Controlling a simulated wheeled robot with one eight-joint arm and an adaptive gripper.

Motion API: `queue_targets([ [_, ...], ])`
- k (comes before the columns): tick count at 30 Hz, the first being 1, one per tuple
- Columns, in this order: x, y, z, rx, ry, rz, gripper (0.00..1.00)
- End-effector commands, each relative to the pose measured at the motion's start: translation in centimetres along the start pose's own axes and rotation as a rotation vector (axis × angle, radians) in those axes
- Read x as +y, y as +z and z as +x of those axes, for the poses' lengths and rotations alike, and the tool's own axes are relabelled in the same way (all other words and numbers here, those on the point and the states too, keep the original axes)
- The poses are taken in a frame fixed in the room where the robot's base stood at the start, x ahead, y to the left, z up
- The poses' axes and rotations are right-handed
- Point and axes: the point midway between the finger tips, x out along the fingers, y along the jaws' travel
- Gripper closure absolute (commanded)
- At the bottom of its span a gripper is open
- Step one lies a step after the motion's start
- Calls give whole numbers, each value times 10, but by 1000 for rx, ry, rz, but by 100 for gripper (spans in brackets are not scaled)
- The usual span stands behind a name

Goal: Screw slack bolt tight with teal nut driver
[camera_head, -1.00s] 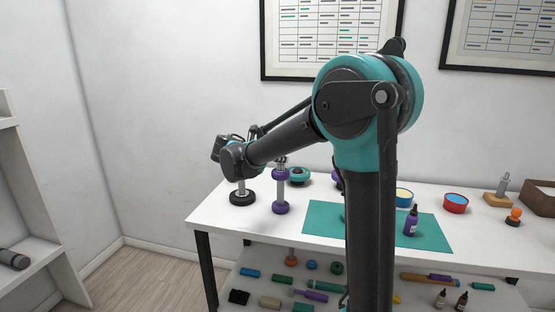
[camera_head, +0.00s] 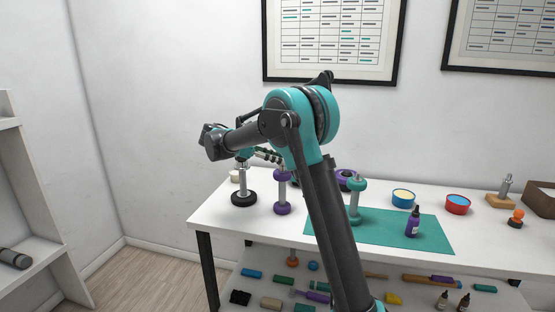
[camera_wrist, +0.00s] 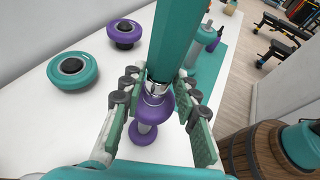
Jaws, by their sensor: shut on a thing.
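The teal nut driver (camera_wrist: 180,38) stands nearly upright in the wrist view, its metal socket end (camera_wrist: 155,90) pointing down. My gripper (camera_wrist: 157,82) has its fingers on both sides of the driver's lower part and is shut on it. The socket end is over or on the top of a purple-collared stand (camera_wrist: 143,133); whether it touches cannot be told. No bolt shows there; it may be hidden under the socket. In the head view, my gripper (camera_head: 268,155) is just above the purple-collared stand (camera_head: 282,208), and my arm hides the driver.
A black-based stand (camera_head: 243,198) is left of the purple one, near the table's left end.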

Motion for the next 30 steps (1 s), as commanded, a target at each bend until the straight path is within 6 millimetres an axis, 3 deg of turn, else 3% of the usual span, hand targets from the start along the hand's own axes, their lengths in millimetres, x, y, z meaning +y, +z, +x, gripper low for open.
queue_targets([
  [7, 0, 3, -2, 2, 1, -2, 100],
  [30, 0, 49, -20, 1, 2, -2, 100],
])
